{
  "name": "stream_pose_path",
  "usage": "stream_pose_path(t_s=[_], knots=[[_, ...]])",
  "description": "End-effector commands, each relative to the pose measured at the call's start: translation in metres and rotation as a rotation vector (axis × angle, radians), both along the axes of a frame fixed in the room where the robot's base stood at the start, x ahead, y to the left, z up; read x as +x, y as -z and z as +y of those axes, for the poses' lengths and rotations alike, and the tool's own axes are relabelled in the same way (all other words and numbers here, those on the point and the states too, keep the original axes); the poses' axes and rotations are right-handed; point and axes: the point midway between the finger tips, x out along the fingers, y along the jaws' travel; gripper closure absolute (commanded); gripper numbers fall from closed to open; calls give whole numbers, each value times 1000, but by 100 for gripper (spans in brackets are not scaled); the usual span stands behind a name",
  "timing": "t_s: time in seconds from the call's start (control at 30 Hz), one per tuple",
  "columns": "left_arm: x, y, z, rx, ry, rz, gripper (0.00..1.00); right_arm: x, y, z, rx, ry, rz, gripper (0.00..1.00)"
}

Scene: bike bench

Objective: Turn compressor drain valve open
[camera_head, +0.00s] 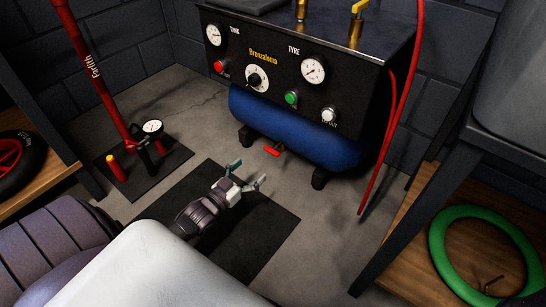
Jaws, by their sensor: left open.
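The compressor (310,60) stands at the back, with a black panel of gauges and knobs over a blue tank (300,132). The drain valve (273,151) shows as a small red handle low at the tank's underside, left of its middle. My left gripper (252,174) is open and empty in front of the tank, just below and left of the red handle in the picture, apart from it. The valve's body is mostly hidden in the tank's shadow. My right gripper is not in view.
A red floor pump (95,75) with a gauge stands on a dark base at left. A red hose (390,120) hangs at the compressor's right. Wooden shelves stand at both sides, the right one holding a green tyre (440,240). A dark mat (270,235) lies on the floor.

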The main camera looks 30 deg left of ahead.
Motion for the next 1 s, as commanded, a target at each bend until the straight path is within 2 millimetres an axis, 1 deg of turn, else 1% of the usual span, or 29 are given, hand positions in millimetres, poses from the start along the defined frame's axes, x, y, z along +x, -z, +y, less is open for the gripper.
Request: stream_pose_path(t_s=[0.03,0.1,0.3,0.4,0.5,0.6,0.87,0.9,0.97,1.0], knots=[[13,5,-1,1,1,-6,10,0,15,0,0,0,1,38],[28,6,-3,1,2,-6,10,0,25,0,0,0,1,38],[67,5,-6,2,1,-4,10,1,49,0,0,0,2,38],[81,4,-7,1,1,-2,10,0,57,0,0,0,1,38],[90,3,-7,1,0,-1,10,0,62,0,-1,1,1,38],[95,2,-8,1,0,0,10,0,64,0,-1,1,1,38],[96,0,-8,0,0,1,10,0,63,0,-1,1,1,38],[96,0,-8,0,0,1,12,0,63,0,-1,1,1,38],[96,0,-8,0,0,1,22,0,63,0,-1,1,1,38],[96,0,-8,0,0,1,29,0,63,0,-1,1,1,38]])
